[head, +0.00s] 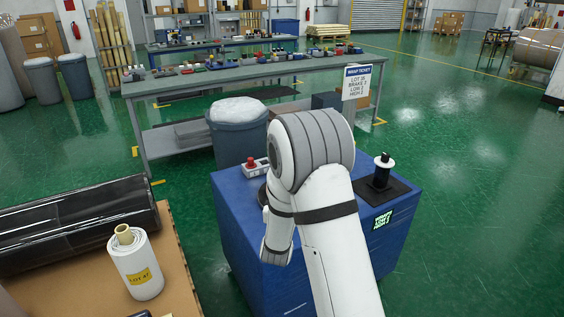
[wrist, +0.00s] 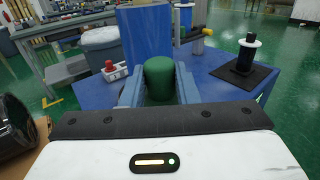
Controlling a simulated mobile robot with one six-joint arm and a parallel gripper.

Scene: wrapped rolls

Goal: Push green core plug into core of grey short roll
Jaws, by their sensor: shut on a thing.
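My gripper (wrist: 159,88) shows in the wrist view with a blue-grey finger on each side of the green core plug (wrist: 160,80). It is shut on the plug, whose rounded end shows between the fingers. In the head view my arm hides the gripper and the plug. A short pale roll (head: 137,272) with a tan core (head: 124,234) and a yellow label stands upright at the lower left in the head view. It looks whitish-grey, and its core mouth faces up. The plug is apart from this roll, which I cannot make out in the wrist view.
A long black wrapped roll (head: 75,222) lies behind the pale roll on a brown surface (head: 180,275). A blue cabinet (head: 235,240) carries a red-knobbed block (head: 252,165) and a black spindle stand (head: 382,178). A grey bin (head: 238,135) stands behind it.

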